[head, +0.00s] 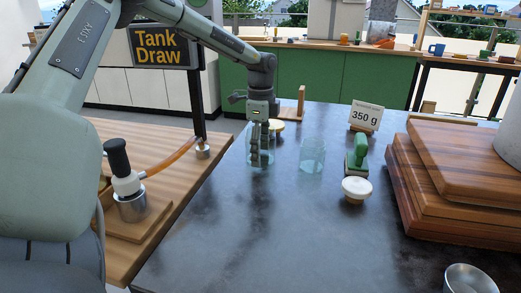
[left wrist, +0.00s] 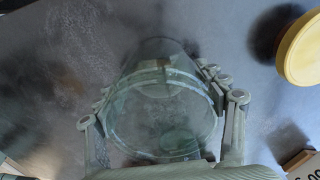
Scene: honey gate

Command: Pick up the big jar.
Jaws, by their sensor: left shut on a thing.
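The big jar (head: 248,152) is clear, faintly blue glass and stands on the dark counter. My left gripper (head: 260,158) is shut on it, its fingers partly covering the jar in the head view. In the left wrist view the jar (left wrist: 160,105) sits between the two fingers, one on each side. I cannot tell whether its base touches the counter. A second, smaller clear jar (head: 312,156) stands apart to the right. My right gripper is not in view.
Stacked wooden boards (head: 430,205) and a metal cup (head: 470,278) are further right. A round yellow-topped thing (left wrist: 302,48) is near the jar. The counter's front middle is clear.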

